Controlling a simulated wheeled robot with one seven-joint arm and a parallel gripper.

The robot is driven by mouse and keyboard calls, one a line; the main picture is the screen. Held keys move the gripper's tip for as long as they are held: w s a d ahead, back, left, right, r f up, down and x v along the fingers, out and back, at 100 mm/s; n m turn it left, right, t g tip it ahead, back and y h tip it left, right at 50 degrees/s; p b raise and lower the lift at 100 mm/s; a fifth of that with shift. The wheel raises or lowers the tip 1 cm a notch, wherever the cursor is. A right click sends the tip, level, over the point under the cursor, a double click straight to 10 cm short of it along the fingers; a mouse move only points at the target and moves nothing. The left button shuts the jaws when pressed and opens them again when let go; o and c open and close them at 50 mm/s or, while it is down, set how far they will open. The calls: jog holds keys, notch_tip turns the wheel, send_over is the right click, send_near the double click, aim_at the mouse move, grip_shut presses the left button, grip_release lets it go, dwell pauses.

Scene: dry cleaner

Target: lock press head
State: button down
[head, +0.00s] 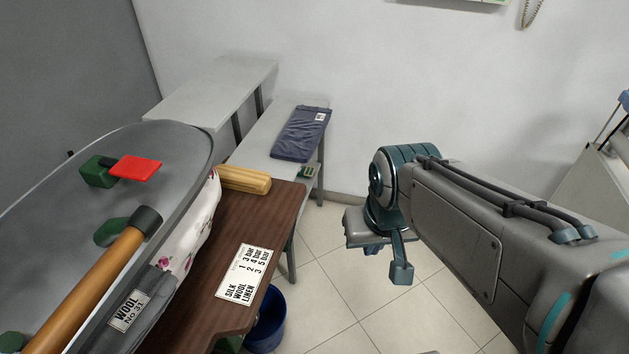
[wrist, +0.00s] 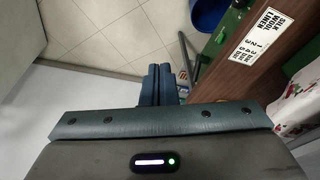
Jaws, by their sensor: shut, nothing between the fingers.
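The press head (head: 60,215) is a large grey rounded shell at the left of the head view. A red tab (head: 136,168) on a green block (head: 97,172) sits on its top, and a wooden bar handle (head: 95,292) runs along its near side. White floral cloth (head: 195,240) shows under its edge; it also shows in the wrist view (wrist: 297,108). My gripper (head: 373,249) is over the floor, right of the press and apart from it. In the wrist view its two fingers (wrist: 160,84) are together and empty.
A brown wooden table (head: 262,212) bears a card listing silk, wool and linen (head: 247,272). A blue bucket (head: 268,320) stands below it. A grey bench (head: 262,150) with a folded dark garment (head: 302,134) is behind. Tiled floor (head: 345,300) is open between the table and my arm.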

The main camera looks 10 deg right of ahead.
jog(key=shift+w+d, duration=0.25)
jog(key=shift+w, duration=0.15)
jog(key=shift+s+a, duration=0.1)
jog(key=w+d+f+n+t+h+b, duration=0.1)
jog(key=w+d+f+n+t+b, duration=0.2)
jog(key=w+f+b, duration=0.35)
jog(key=w+d+f+n+t+h+b, duration=0.1)
jog(key=w+d+f+n+t+b, duration=0.25)
jog(key=w, duration=0.65)
jog(key=w+a+f+n+y+b, duration=0.3)
jog(key=a+f+n+y+b, duration=0.7)
jog(key=f, duration=0.4)
jog(key=shift+w+a+n+y, duration=0.4)
jog(key=shift+a+n+y, duration=0.1)
jog(key=shift+a+n, duration=0.35)
jog(key=shift+a+f+b, duration=0.1)
jog(key=shift+f+b, duration=0.05)
jog(key=shift+b, duration=0.15)
